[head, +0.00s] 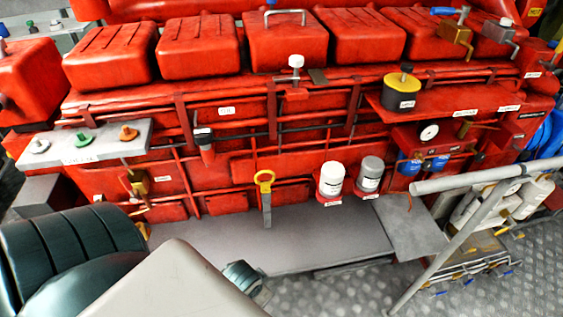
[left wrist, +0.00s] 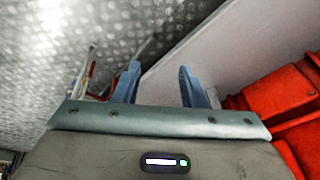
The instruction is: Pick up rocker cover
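Several red box-shaped rocker covers sit in a row along the top of the red engine in the head view. The middle rocker cover (head: 287,45) has a metal bar handle on top. Others sit to its left (head: 199,48) and right (head: 360,40), and none is held. My left arm fills the lower left of the head view, and its fingertips are not clearly visible there. In the left wrist view my left gripper (left wrist: 160,83) has two blue fingers spread apart with nothing between them. My right gripper is in neither view.
A grey shelf (head: 100,143) with knobs is at the left. Two white-and-grey canisters (head: 331,180) and a yellow-handled tool (head: 265,184) are on the engine front. A grey rail (head: 460,235) and a rack of bottles stand at the right. The metal floor (head: 345,290) is bare in front.

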